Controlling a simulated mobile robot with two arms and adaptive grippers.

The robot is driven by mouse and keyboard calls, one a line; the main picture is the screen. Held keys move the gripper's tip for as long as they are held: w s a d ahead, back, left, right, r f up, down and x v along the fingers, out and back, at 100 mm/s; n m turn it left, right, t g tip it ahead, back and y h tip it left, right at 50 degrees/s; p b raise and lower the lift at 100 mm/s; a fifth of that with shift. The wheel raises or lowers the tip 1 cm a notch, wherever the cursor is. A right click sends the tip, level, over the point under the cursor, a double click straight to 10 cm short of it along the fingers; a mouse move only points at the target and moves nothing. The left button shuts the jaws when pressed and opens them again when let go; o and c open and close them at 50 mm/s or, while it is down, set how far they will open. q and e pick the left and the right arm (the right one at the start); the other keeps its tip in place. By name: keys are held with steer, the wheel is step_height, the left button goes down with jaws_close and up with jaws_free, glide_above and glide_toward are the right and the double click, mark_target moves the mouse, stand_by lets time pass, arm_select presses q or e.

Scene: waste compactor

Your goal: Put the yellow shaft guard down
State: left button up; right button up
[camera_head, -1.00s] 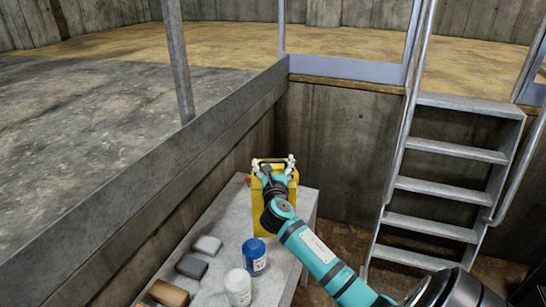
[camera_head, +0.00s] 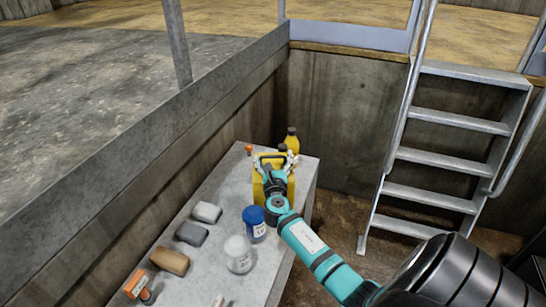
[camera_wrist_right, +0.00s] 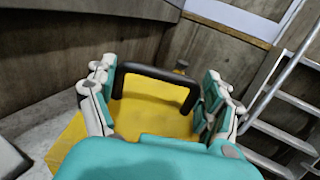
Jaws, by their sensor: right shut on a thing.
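The yellow shaft guard (camera_head: 259,189) has a black handle on top and is at the far end of the grey bench. My right gripper (camera_head: 274,163) is shut on it, with one finger on each side near the handle. In the right wrist view the guard (camera_wrist_right: 150,105) fills the space between the fingers of my right gripper (camera_wrist_right: 155,100). My arm hides much of the guard, and I cannot tell whether its base touches the bench. My left gripper is not in view.
The grey bench (camera_head: 215,240) holds a blue-lidded jar (camera_head: 254,225), a white-lidded jar (camera_head: 238,254), grey blocks, a brown block (camera_head: 170,261) and an orange item (camera_head: 137,285). A yellow bottle (camera_head: 291,141) stands behind the guard. Metal stairs (camera_head: 440,155) rise at right.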

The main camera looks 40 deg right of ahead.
steer(key=shift+r, duration=0.3)
steer(key=o, duration=1.3)
steer(key=shift+f, duration=0.3)
steer(key=shift+o, duration=1.2)
steer(key=shift+s+a, duration=0.1)
steer(key=shift+r, duration=0.1)
steer(key=b+v, duration=0.1)
steer(key=v, duration=1.1)
